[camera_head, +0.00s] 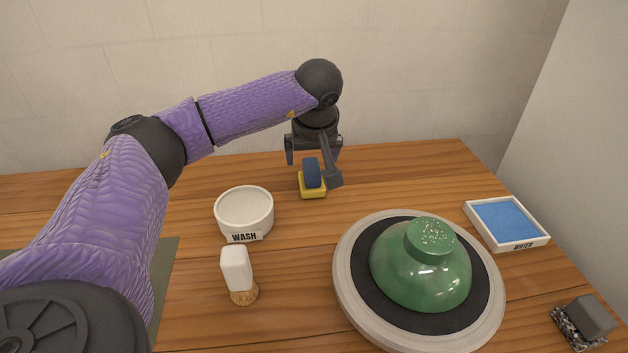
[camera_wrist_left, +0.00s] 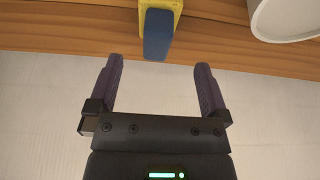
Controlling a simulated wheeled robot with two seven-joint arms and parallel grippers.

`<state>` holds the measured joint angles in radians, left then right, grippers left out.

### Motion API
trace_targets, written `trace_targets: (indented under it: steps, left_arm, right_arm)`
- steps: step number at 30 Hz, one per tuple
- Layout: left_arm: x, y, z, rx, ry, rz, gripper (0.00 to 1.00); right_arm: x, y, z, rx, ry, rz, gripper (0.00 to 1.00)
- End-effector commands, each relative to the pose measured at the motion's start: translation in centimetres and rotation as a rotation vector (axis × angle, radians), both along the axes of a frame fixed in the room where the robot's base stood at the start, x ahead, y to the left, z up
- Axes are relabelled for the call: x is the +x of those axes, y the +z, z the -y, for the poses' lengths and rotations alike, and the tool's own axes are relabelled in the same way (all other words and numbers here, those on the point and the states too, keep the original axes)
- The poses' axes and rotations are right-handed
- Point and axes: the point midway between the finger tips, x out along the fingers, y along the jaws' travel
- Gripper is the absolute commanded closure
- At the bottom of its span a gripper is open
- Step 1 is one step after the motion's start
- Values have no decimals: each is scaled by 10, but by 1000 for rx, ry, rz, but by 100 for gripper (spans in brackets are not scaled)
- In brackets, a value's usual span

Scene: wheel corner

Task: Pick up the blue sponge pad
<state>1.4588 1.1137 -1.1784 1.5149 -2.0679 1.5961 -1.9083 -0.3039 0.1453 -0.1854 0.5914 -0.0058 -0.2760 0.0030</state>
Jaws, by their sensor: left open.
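The blue sponge pad (camera_head: 312,172) stands upright on a small yellow base (camera_head: 313,193) near the back of the wooden table. In the left wrist view the blue pad (camera_wrist_left: 158,34) and its yellow base (camera_wrist_left: 162,4) lie ahead of the fingers, roughly midway between them. My left gripper (camera_head: 318,160) is open and empty close to the pad; one finger partly overlaps it at the right in the head view. In the wrist view the open left gripper (camera_wrist_left: 157,80) has no finger touching the pad. My right gripper is not in view.
A white bowl marked WASH (camera_head: 244,210) stands left of the pad. A white-handled brush (camera_head: 238,272) is in front of it. A grey wheel (camera_head: 350,290) holds a green bowl (camera_head: 415,275). A WATER tray (camera_head: 535,240) and a grey block (camera_head: 590,315) are at right. Walls stand behind and right.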

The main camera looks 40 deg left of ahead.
Motion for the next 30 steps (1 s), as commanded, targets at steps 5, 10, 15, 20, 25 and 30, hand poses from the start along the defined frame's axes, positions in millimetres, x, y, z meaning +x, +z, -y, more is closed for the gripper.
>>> trace_targets:
  steps: [5, 10, 15, 20, 25, 30]
  left_arm:
    - [11, -42, -12, 0, 2, -6, 0]
    - [24, -73, -26, 1, 1, -7, 0]
    - [27, -77, -29, 1, -1, -1, 0]
    - [27, -75, -29, 0, -1, 0, 4]
    - [27, -75, -29, 0, -1, 0, 40]
    - [27, -75, -29, 0, -1, 0, 76]
  right_arm:
    - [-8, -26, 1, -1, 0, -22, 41]
    - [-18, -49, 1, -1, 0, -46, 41]
    - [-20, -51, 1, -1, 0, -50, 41]
    - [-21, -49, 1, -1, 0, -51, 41]
    - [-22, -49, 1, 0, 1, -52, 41]
    - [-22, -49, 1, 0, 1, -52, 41]
